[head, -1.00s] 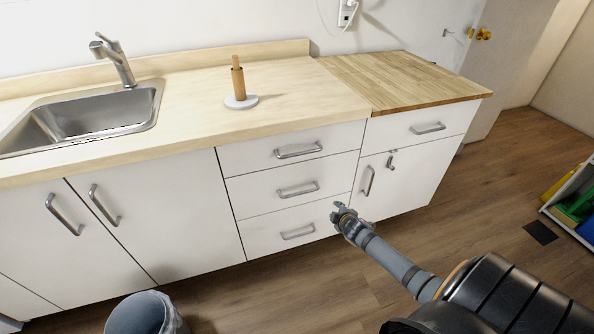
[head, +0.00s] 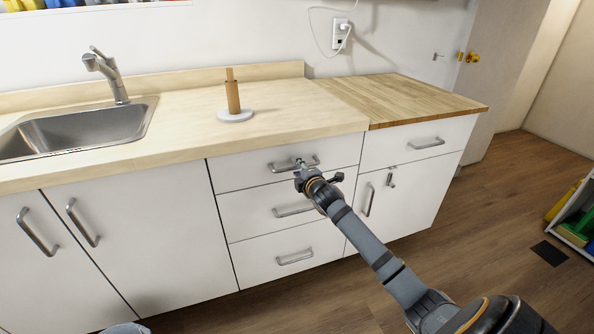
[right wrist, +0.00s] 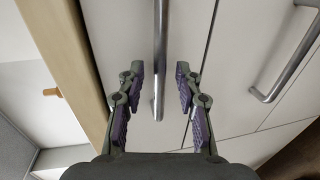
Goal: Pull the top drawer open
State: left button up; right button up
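The top drawer (head: 235,172) is a white front in a stack of three drawers under the counter, and it is shut. Its silver bar handle (head: 283,167) runs across the front. My right gripper (head: 315,168) is at the right part of this handle in the head view. In the right wrist view the handle (right wrist: 160,50) lies between the two spread, purple-padded fingers of the right gripper (right wrist: 160,88). The fingers are open, with a gap on each side of the bar. My left gripper is not in view.
The middle drawer handle (head: 293,211) and bottom drawer handle (head: 295,257) are below. A cabinet with a vertical handle (head: 370,200) is to the right. A wooden holder (head: 233,97) stands on the counter (head: 185,135). The floor (head: 490,240) at right is mostly free.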

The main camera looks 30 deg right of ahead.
jog(key=shift+x, duration=0.9)
grip_shut()
